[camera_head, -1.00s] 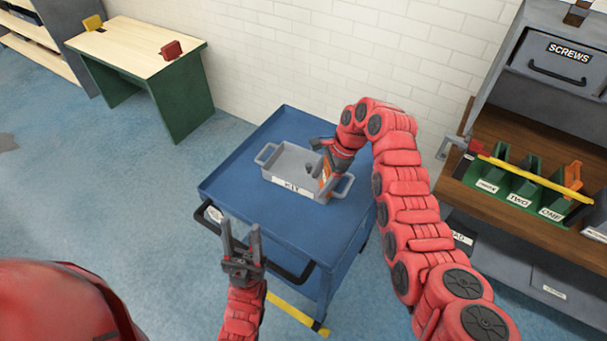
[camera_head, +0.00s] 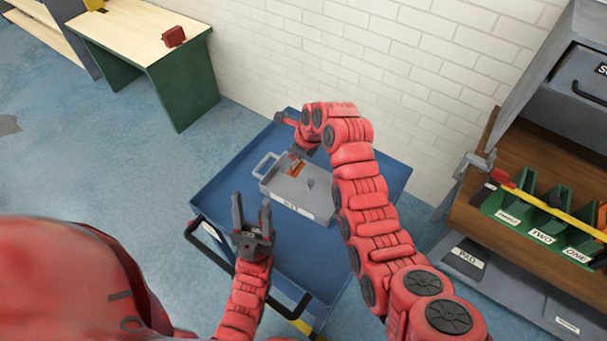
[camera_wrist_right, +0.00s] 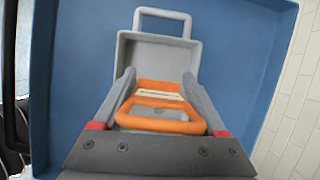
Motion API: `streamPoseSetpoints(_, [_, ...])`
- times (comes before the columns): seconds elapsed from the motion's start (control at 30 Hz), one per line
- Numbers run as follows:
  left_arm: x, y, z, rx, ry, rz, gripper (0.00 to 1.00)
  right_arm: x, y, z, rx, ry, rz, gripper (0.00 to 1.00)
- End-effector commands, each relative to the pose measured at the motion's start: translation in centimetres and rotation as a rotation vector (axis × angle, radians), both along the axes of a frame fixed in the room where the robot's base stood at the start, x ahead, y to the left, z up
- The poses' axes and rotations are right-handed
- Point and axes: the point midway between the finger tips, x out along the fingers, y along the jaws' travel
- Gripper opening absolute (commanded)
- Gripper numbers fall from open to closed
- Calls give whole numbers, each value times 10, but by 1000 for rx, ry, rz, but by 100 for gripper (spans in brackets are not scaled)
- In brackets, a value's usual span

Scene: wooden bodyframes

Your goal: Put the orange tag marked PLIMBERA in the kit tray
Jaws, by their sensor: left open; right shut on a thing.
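The grey kit tray (camera_head: 316,216), with a label on its front wall, stands on a blue cart; its far end also shows in the right wrist view (camera_wrist_right: 160,48). My right gripper (camera_head: 296,155) is shut on the orange tag (camera_head: 297,169), at the tray's left, far part. In the right wrist view the tag (camera_wrist_right: 158,110) sits between the two fingers; its lettering cannot be read. I cannot tell whether the tag touches the tray floor. My left gripper (camera_head: 252,204) is open and empty, in front of the tray.
A small dark thing (camera_head: 310,184) is in the tray. The blue cart (camera_head: 228,178) has free room around the tray. At right stands a wooden shelf with green labelled bins (camera_head: 543,222) and a yellow bar. A table (camera_head: 140,35) with a red thing stands at back left.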

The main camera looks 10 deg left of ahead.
Motion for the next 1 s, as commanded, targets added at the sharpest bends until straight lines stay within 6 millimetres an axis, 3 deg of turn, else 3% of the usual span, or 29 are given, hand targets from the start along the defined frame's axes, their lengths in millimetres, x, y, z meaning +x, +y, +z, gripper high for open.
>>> streamPoseSetpoints(0.27, [0, 0, 16, 0, 0, 0, 50, -1, -1, -47, -4, 5, 2, 20])
streamPoseSetpoints(0.73, [0, 0, 22, 0, 0, 0, 50, -1, 0, -83, -1, 3, 1, 20])
streamPoseSetpoints(1.0, [0, 0, 22, 0, 0, 0, 50, 0, -1, -86, -1, 0, 2, 20])
